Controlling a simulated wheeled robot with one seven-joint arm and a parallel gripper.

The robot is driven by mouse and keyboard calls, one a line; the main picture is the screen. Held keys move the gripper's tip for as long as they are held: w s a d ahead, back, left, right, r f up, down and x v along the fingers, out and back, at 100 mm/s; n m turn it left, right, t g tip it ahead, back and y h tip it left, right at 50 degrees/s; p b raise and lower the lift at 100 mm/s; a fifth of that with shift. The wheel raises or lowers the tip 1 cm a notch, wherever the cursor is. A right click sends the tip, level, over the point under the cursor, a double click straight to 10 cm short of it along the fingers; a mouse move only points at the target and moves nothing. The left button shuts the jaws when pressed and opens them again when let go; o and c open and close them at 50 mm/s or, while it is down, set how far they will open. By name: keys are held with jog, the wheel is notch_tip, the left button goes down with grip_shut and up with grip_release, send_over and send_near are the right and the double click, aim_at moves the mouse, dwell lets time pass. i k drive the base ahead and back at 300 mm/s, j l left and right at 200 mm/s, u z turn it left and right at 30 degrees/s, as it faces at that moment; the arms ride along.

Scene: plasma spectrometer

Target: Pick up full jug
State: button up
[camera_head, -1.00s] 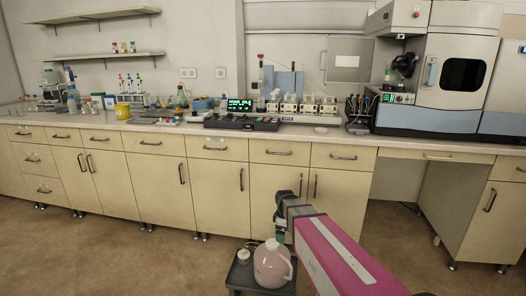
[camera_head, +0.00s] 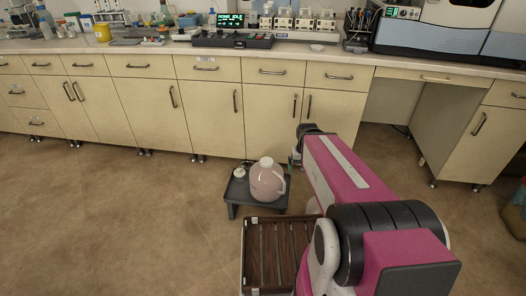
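The full jug (camera_head: 266,181) is a pinkish jug with a pale cap and a side handle. It stands upright on a low dark stool (camera_head: 240,198) on the floor, in front of the cabinets. My gripper (camera_head: 294,162) is at the far end of my pink arm, just right of and behind the jug in the picture. It is small and partly hidden by my arm, so I cannot tell whether its fingers are open or whether it touches the jug. The jug rests on the stool.
A small white-capped container (camera_head: 239,173) stands on the stool, left of the jug. A dark slatted tray (camera_head: 276,262) lies nearer, by my arm. Cabinets (camera_head: 205,115) rise behind the stool under a counter of lab equipment. The floor to the left is clear.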

aim_at(265, 185)
jog(key=j+z, duration=0.45)
jog(key=j, duration=1.9)
jog(key=k, duration=0.1)
